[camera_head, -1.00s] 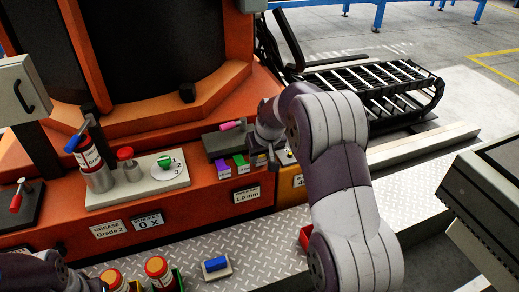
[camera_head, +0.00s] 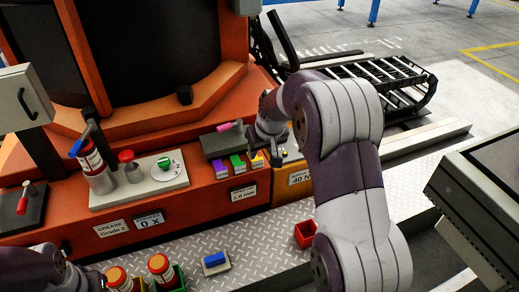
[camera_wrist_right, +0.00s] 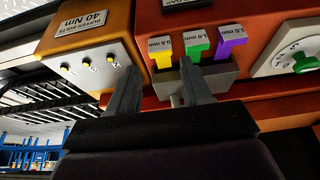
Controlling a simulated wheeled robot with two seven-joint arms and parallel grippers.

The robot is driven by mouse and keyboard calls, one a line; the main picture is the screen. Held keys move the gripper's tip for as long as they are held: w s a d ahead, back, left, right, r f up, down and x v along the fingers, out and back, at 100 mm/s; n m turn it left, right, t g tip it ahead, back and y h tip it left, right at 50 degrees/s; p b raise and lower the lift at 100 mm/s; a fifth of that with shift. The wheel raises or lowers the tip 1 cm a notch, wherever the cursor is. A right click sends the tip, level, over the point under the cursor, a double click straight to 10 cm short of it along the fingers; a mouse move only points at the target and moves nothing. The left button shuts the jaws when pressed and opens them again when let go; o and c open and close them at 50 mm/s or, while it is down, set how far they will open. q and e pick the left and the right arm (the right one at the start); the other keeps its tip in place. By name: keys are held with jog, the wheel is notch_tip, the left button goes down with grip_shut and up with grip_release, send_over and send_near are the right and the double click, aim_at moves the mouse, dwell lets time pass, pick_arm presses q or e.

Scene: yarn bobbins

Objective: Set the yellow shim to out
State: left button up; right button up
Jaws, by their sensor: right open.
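The yellow shim (camera_head: 257,160) sits in a grey holder on the orange machine's front, beside the green shim (camera_head: 238,164) and the purple shim (camera_head: 221,171). My right gripper (camera_wrist_right: 158,64) is open and empty. Its fingers appear on either side of the yellow shim, one overlapping the gap towards green; contact cannot be told. Only part of my left arm shows, at the bottom left.
A white dial plate with a green knob (camera_head: 164,163) stands to the left.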

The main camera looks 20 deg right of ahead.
pick_arm(q)
notch_tip(320, 180, up, 3)
jog(key=shift+r+p, duration=0.2)
jog(key=shift+p, duration=0.85)
pick_arm(e)
jog(key=v, duration=0.6)
jog(key=shift+s, duration=0.1)
